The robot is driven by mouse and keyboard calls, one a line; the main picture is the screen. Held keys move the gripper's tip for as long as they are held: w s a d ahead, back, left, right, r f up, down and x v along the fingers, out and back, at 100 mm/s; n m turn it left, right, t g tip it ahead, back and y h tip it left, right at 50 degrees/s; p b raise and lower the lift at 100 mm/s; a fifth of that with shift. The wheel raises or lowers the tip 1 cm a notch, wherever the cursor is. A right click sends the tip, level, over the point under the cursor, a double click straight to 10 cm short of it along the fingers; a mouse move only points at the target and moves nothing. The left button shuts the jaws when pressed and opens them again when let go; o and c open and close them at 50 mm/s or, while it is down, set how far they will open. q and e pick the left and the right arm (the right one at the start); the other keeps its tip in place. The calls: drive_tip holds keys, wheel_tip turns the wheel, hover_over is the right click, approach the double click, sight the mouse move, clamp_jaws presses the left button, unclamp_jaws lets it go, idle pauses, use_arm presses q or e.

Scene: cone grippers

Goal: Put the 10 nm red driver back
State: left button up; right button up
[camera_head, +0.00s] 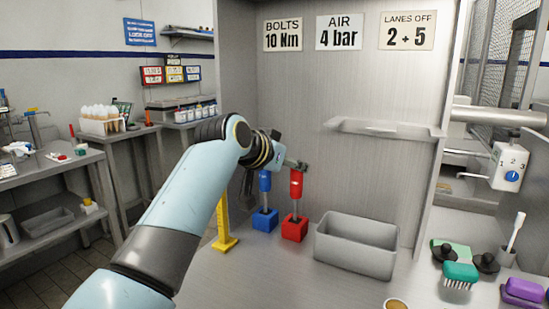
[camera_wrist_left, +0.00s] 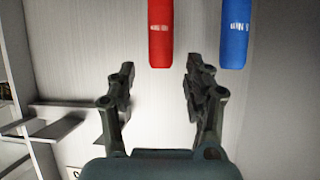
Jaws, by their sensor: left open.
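The red driver (camera_head: 296,185) stands upright with its thin shaft down in the red block (camera_head: 294,230). The blue driver (camera_head: 265,183) stands upright in the blue block (camera_head: 265,221), just left of it. My left gripper (camera_head: 297,164) is at the top end of the red driver's handle. In the left wrist view the gripper is open, and the end of the red handle (camera_wrist_left: 160,38) lies in line with the gap between the fingertips. The blue handle (camera_wrist_left: 235,35) is outside the fingers, to the right. The small print on the handles is hard to read. My right gripper is not in view.
A yellow stand (camera_head: 224,232) is left of the blue block. An open grey bin (camera_head: 356,246) stands right of the red block. A shelf (camera_head: 383,128) juts from the back panel, where a sign reads "BOLTS 10 Nm" (camera_head: 283,34). Brushes (camera_head: 460,273) lie at right.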

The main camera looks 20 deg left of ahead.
use_arm(q)
drive_tip(key=v, duration=0.9)
drive_tip(key=shift+s, duration=0.25)
drive_tip(key=shift+r, duration=0.1)
